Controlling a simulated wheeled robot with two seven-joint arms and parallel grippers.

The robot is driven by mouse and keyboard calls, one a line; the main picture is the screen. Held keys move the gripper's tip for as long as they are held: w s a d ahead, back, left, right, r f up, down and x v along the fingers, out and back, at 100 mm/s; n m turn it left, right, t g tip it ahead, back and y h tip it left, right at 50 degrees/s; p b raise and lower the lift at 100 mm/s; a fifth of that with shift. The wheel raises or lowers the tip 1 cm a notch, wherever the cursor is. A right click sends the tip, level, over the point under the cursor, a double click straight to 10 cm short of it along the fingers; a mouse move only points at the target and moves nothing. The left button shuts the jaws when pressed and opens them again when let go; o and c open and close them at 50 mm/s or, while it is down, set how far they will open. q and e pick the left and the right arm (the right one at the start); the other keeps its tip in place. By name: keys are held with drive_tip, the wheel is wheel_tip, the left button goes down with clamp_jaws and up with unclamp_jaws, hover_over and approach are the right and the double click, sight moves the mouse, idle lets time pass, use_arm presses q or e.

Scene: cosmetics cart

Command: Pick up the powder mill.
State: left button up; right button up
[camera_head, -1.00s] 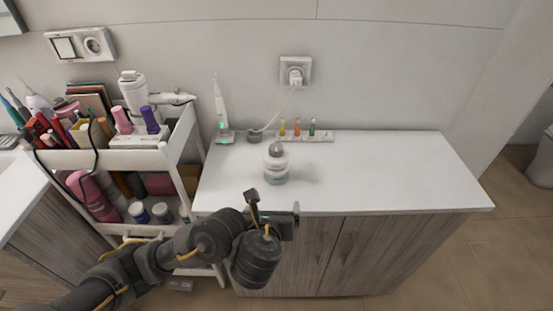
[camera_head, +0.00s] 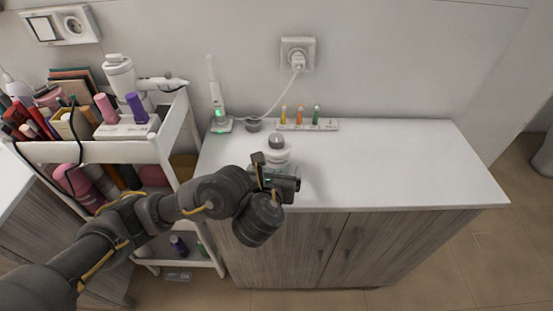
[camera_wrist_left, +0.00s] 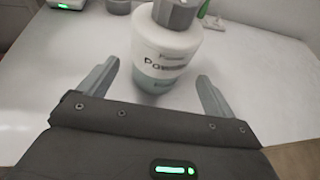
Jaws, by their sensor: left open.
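The powder mill (camera_head: 277,149) is a small white bottle with a grey cap, standing upright on the white countertop. Its lower part is hidden behind my left gripper in the head view. In the left wrist view the powder mill (camera_wrist_left: 166,50) shows lettering and a grey-green lower part. My left gripper (camera_wrist_left: 160,85) is open, with one finger on each side of the bottle's near side. The bottle stands just ahead of and partly between the fingertips, and I see no finger touching it. My right gripper is not in view.
Behind the mill stand a toothbrush on its charger (camera_head: 219,118), a small grey round item (camera_head: 253,125) and a rack of small coloured vials (camera_head: 307,125). A crowded white cart (camera_head: 165,150) stands at left. The counter's right side (camera_head: 420,165) is clear.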

sight(276, 164)
use_arm(q)
drive_tip(key=b+x, duration=0.2)
drive_tip(key=x, duration=0.2)
drive_tip(key=shift+w+a+f+b, duration=0.1)
drive_tip(key=shift+w+f+b, duration=0.2)
drive_tip(key=shift+f+b, duration=0.05)
drive_tip(key=shift+w, duration=0.2)
drive_tip(key=shift+c, duration=1.3)
drive_tip(key=c, duration=1)
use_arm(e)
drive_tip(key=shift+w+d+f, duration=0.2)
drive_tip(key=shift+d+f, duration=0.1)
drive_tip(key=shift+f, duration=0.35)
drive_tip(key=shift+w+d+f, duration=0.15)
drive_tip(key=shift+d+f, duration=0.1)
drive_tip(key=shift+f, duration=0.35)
